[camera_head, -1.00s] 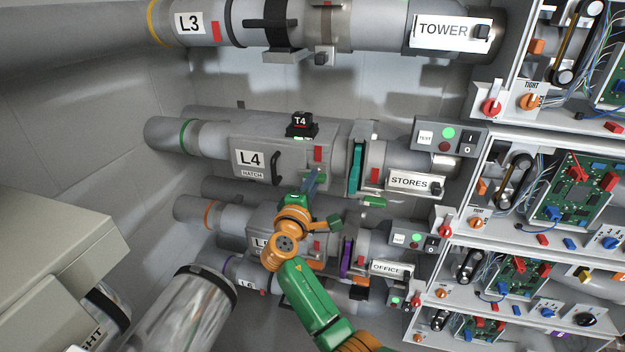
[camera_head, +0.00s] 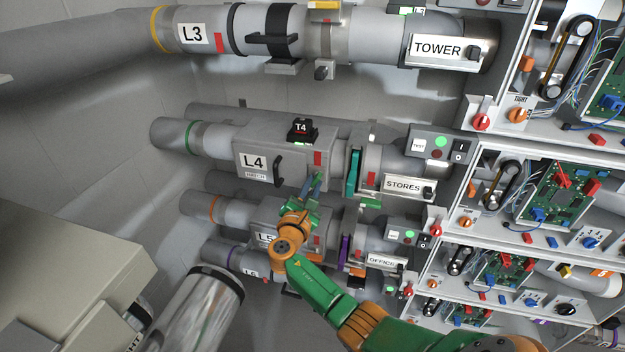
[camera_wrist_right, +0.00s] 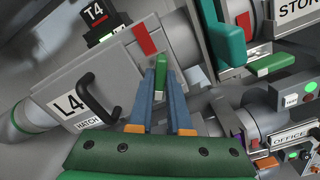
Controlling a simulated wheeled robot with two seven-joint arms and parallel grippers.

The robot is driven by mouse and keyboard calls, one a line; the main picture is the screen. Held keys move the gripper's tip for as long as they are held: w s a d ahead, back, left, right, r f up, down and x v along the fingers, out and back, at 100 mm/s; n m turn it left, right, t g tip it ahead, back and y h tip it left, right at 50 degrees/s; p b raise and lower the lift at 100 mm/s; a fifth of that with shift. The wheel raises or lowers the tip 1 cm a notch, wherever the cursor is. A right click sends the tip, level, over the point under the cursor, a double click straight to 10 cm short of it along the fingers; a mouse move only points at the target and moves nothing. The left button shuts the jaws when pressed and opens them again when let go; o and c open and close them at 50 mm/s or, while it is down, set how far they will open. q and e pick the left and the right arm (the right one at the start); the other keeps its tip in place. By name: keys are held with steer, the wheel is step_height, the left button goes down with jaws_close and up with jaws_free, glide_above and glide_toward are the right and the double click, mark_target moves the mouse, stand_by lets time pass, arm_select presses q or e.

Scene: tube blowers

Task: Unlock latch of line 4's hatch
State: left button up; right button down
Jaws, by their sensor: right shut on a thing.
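The line 4 pipe carries a grey hatch (camera_head: 255,150) labelled L4 HATCH, with a black handle (camera_head: 279,171). A red block (camera_head: 318,158) sits at the hatch's right end; it also shows in the right wrist view (camera_wrist_right: 145,38). My right gripper (camera_head: 314,180) is at the lower right edge of this hatch. In the right wrist view its blue fingers (camera_wrist_right: 163,80) are shut on a small green piece (camera_wrist_right: 161,72), which looks like the hatch's latch. The fingers partly hide it. My left gripper is out of view.
A black T4 unit (camera_head: 302,130) sits on top of the hatch. A teal gate (camera_head: 353,173) and the STORES sign (camera_head: 403,185) are to the right. The line 5 pipe (camera_head: 235,211) runs close below. Shelves of circuit boards (camera_head: 560,190) fill the right.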

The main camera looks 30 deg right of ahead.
steer(key=n+p, duration=0.1)
steer(key=n, duration=0.2)
steer(key=shift+r+p, duration=0.25)
steer(key=shift+p, duration=0.1)
steer(key=shift+f+n+p, duration=0.1)
steer(key=shift+n+p, duration=0.4)
steer(key=shift+n, duration=1.1)
steer(key=c, duration=0.9)
jaws_free()
steer(key=shift+f, duration=0.15)
steer(key=shift+o, duration=0.2)
steer(key=p+v, duration=0.1)
steer(key=v, duration=0.6)
steer(key=shift+d+f, duration=0.1)
